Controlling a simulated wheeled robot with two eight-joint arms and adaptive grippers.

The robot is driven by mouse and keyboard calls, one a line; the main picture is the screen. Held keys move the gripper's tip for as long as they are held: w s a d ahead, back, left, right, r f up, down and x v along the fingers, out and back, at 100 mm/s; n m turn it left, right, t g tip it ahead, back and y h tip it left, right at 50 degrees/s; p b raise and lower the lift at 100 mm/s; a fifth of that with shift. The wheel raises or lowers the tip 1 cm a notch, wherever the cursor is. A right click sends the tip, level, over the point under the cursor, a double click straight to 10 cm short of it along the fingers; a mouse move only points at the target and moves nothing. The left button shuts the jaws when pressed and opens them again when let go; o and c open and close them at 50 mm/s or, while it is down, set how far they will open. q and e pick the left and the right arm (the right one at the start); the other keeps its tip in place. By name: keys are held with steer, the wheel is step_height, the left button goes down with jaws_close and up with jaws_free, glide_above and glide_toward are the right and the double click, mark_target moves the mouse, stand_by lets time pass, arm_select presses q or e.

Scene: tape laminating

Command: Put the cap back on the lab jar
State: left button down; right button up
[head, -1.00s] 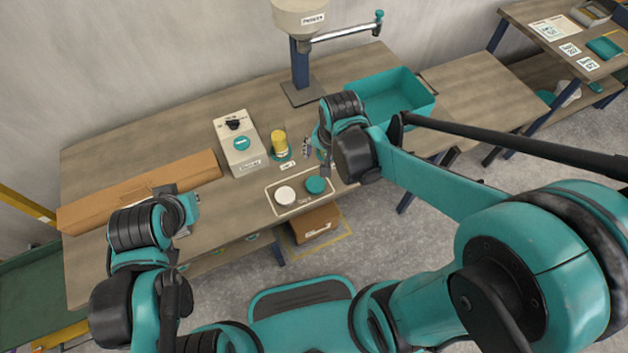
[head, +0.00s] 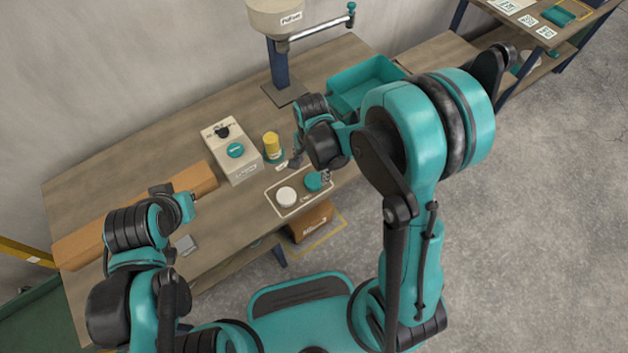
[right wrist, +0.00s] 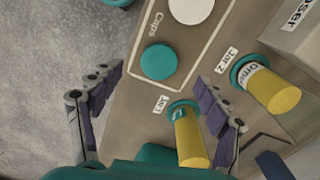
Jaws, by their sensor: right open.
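Two jars with yellow upper parts and pale labels stand on teal round bases in the right wrist view: Jar 1 (right wrist: 190,140) and Jar 2 (right wrist: 272,92). In the head view one yellow jar (head: 272,143) shows clearly; the other is hidden by my right arm. A teal cap (head: 313,181) and a white cap (head: 286,197) lie flat in the outlined caps area; the teal cap also shows in the right wrist view (right wrist: 159,60). My right gripper (right wrist: 158,80) is open and empty, its fingers apart above the table near Jar 1. My left gripper (head: 188,206) is over the table's left part; its fingers are unclear.
A white dispenser box (head: 231,150) stands left of the jar. A long cardboard box (head: 90,236) lies at the left. A teal bin (head: 350,85) and a post with a hopper (head: 280,70) stand behind. A cardboard carton (head: 310,220) is below the table edge.

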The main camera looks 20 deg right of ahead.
mark_target(314, 181)
step_height(314, 181, down, 2)
steer(key=shift+f+b, duration=0.1)
steer(key=shift+b, duration=0.25)
steer(key=f+b, duration=0.2)
steer(key=f, duration=0.1)
steer(key=f+b, duration=0.1)
steer(key=f, duration=0.1)
steer(key=shift+w+d+f, duration=0.1)
steer(key=shift+w+d, duration=0.15)
steer(key=shift+d, duration=0.1)
steer(key=shift+c, duration=0.3)
steer(key=c, duration=0.8)
